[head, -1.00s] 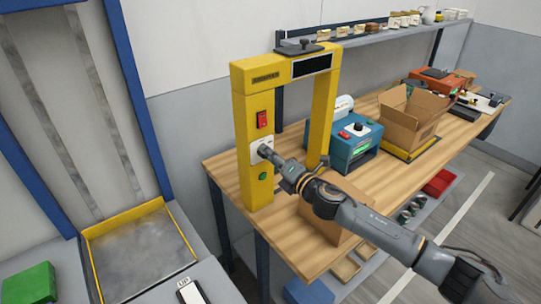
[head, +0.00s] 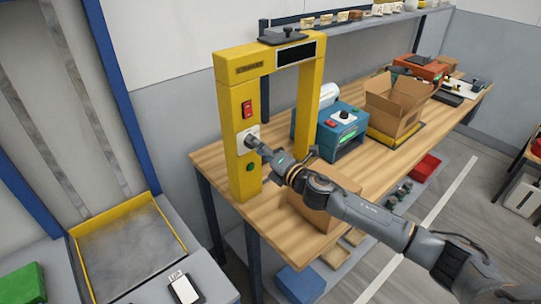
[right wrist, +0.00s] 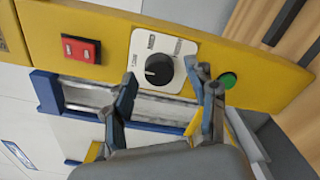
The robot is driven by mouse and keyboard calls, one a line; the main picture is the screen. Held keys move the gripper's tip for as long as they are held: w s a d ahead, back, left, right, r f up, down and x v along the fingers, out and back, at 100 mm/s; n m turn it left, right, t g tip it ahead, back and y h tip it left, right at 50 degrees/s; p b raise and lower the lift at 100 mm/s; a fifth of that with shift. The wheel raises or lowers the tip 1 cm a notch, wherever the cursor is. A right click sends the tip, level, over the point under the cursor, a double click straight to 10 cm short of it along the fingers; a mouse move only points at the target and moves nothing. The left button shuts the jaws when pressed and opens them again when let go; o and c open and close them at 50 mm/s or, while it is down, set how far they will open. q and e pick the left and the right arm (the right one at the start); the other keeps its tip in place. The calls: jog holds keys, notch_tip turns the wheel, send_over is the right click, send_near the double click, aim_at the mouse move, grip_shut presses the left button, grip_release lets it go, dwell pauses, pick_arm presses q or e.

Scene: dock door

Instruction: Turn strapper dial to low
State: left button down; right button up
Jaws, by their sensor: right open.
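The yellow strapper (head: 238,125) stands as an arch on the wooden bench. Its dial (right wrist: 159,69) is a black round knob on a white plate with small labels, too blurred to read for certain. In the head view the dial is mostly hidden behind my right gripper (head: 262,148), which points at the plate from the right. In the right wrist view the open fingers of my right gripper (right wrist: 165,88) stand apart on either side of the dial's lower part. I cannot tell whether they touch it. My left gripper is not in view.
A red switch (head: 247,109) and a green button (head: 250,167) sit above and below the dial on the same post. A closed carton (head: 318,208) lies under my right arm. A blue machine (head: 342,130) and an open box (head: 395,103) stand farther along the bench (head: 220,160).

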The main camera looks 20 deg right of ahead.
jog(key=v, duration=1.1)
jog(key=shift+s, duration=0.1)
